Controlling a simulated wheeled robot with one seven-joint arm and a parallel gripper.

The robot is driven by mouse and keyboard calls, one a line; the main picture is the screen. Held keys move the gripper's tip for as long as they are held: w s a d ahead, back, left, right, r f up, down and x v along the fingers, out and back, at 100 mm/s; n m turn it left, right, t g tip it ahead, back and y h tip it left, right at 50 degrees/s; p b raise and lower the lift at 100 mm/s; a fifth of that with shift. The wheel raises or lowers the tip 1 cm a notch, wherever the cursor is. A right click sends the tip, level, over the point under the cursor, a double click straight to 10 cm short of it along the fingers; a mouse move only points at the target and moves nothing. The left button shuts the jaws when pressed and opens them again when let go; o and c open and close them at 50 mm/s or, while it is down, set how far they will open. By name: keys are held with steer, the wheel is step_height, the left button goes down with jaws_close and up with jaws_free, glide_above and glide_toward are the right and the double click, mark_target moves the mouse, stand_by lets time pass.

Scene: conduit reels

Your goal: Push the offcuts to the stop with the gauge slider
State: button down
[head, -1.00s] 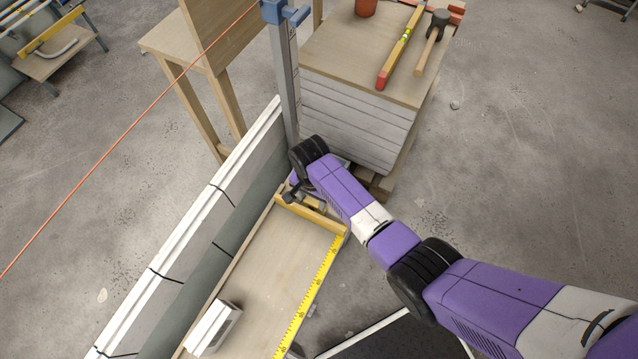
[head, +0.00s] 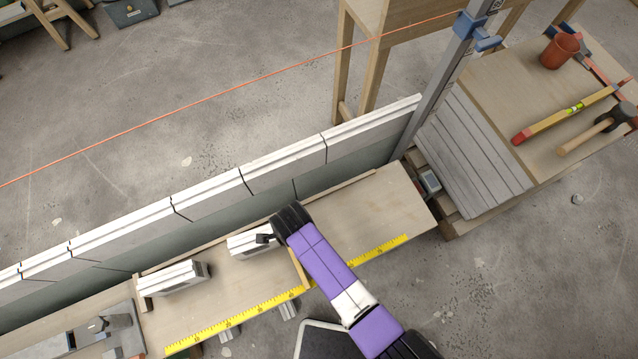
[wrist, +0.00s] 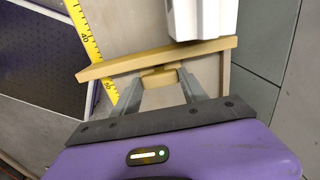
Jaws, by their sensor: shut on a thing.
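The gauge slider, a pale wooden bar (head: 300,268), lies across the bench and is partly hidden by my arm. It also shows in the wrist view (wrist: 205,50). My gripper (wrist: 163,86) is shut on its small wooden knob (wrist: 157,77). One white-grey offcut (head: 248,245) lies just left of the slider; in the wrist view its end (wrist: 208,15) appears to touch the bar. A second offcut (head: 172,279) lies farther left with a gap between. A small wooden block (head: 144,291), possibly the stop, stands by its left end.
The bench (head: 395,195) has a yellow tape scale (head: 240,318) along its front edge. White-topped panels (head: 210,192) line its back. A grey metal tool (head: 105,335) sits at the left. A slab stack (head: 475,140) and grey post stand right. Bench right of my arm is clear.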

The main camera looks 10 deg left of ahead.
steer(key=shift+s+a, duration=0.7)
steer(key=shift+a, duration=0.2)
steer(key=c, duration=0.6)
jaws_free()
steer(key=shift+r, duration=0.15)
step_height(320, 180, up, 8)
steer(key=p, duration=0.1)
steer(key=shift+f, duration=0.25)
